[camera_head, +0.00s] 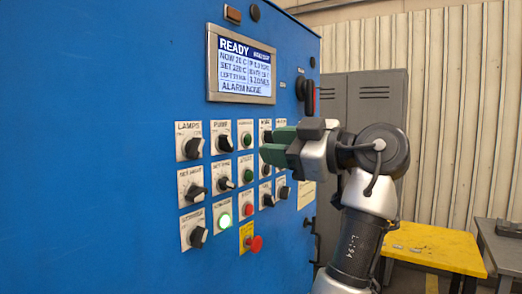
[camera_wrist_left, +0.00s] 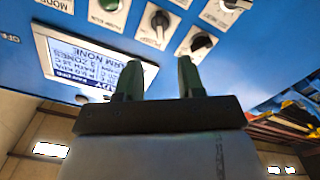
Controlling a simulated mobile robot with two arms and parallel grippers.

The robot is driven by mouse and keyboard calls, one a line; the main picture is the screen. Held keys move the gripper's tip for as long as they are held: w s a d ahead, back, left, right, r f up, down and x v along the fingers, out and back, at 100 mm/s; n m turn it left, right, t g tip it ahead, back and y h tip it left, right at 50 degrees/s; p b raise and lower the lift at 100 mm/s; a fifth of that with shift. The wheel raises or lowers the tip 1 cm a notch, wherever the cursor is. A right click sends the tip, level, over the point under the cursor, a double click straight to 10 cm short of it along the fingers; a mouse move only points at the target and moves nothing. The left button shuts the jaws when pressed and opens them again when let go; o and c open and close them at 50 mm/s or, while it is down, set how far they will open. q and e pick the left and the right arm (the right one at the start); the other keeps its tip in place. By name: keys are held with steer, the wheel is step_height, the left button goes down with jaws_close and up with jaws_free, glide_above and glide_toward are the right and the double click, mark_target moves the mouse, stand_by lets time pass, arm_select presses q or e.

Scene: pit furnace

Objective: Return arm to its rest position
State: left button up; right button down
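My left gripper (camera_head: 276,144) is in front of the blue control panel (camera_head: 120,150), near the upper right of its knob rows, and hides some controls there. In the left wrist view its two green fingers (camera_wrist_left: 160,80) stand apart with nothing between them, so it is open. Whether the fingertips touch the panel cannot be told. My left arm bends down toward the bottom edge of the head view. My right gripper is not in view.
A grey locker (camera_head: 340,100) stands behind the arm. A yellow table (camera_head: 432,243) is at lower right.

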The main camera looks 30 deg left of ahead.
arm_select(q)
steer(key=shift+d, duration=0.15)
stand_by(0.3)
